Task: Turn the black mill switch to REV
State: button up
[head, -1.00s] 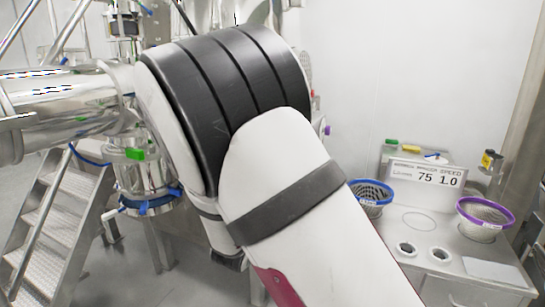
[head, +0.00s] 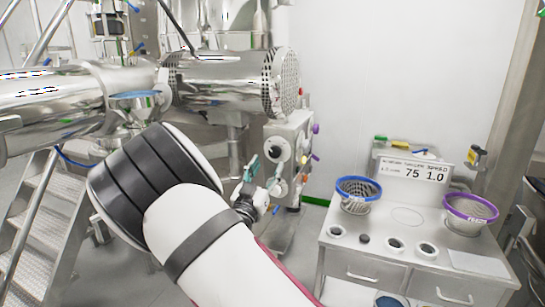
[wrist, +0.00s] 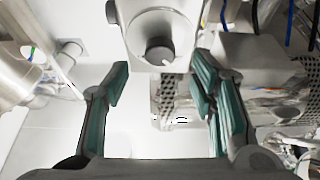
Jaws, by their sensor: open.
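The mill's control box (head: 299,130) stands right of centre in the head view. A round pale plate with a dark knob, which looks like the black mill switch (head: 275,154), is on its near face. The dark knob (wrist: 159,51) also shows in the wrist view, near the top and between the finger lines. No markings around it are legible. My gripper (head: 262,178), with teal fingers, is open and empty, just in front of the box. In the wrist view the fingers (wrist: 160,80) are spread wide, with the knob beyond their tips. I see no contact.
Several coloured knobs sit on the box's right side. A perforated drum end (head: 281,82) is above it. A steel bench (head: 342,268) at the right carries a blue-rimmed basket (head: 358,194), a purple-rimmed basket (head: 470,213) and a sign (head: 413,170). Steps (head: 30,215) stand at the left.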

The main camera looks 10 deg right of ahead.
aim_at(274, 154)
jog(key=shift+x, duration=2.45)
jog(key=c, duration=1.1)
